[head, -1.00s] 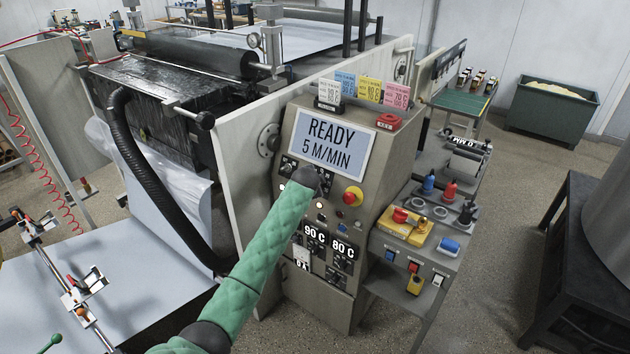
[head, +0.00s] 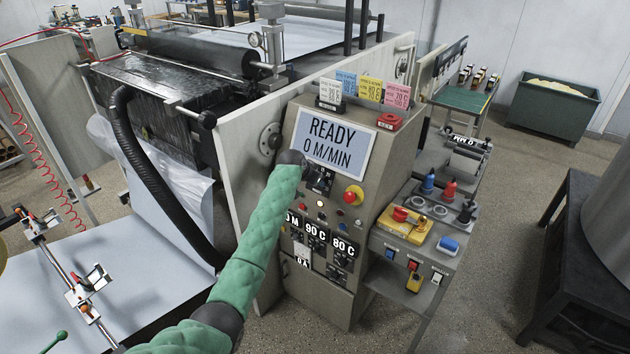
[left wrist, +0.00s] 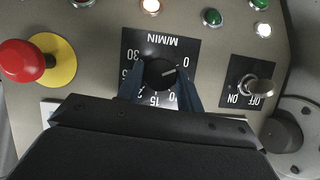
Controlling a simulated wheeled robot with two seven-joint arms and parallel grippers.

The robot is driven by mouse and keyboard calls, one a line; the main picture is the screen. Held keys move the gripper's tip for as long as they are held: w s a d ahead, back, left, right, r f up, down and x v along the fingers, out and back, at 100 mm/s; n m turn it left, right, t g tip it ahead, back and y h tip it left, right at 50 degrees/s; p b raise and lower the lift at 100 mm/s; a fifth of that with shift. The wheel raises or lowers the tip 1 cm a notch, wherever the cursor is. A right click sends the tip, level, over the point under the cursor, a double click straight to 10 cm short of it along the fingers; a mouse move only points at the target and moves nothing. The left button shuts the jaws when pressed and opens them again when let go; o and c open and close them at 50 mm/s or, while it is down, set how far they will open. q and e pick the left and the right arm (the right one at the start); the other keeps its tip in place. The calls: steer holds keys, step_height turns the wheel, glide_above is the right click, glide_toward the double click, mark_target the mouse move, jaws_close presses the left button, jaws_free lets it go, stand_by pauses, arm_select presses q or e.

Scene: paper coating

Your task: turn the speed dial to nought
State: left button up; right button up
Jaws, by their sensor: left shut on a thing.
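The speed dial (left wrist: 158,71) is a black round knob on a black plate marked M/MIN in the left wrist view, where the plate's lettering is upside down. Its white pointer line aims at the 0 mark. My left gripper (left wrist: 161,84) is shut on the dial, one blue-grey finger on each side. In the head view my green-sleeved left arm reaches the console, and its dark wrist hides the dial and fingers. The screen (head: 332,142) reads READY, 0 M/MIN. My right gripper is not in view.
A red stop button (left wrist: 22,61) on a yellow collar and an ON/OFF switch (left wrist: 248,87) flank the dial. Indicator lamps line the panel. A side shelf (head: 425,262) carries a yellow box and several small bottles. A black hose (head: 150,185) hangs left of the console.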

arm_select(q)
steer(key=shift+f+n+h, duration=0.1)
steer(key=shift+n+h, duration=0.2)
steer(key=shift+n, duration=0.1)
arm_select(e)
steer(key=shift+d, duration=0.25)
arm_select(q)
steer(key=o, duration=1)
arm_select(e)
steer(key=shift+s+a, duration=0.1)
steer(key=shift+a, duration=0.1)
arm_select(q)
steer(key=b+v, duration=0.3)
steer(key=v, duration=0.4)
steer(key=shift+a+r+b, duration=0.15)
steer(key=shift+r+b, duration=0.15)
steer(key=shift+r, duration=0.05)
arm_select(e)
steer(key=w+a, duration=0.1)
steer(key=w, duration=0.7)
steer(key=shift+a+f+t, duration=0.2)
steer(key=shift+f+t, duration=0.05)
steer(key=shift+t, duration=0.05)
arm_select(q)
steer(key=shift+s, duration=0.1)
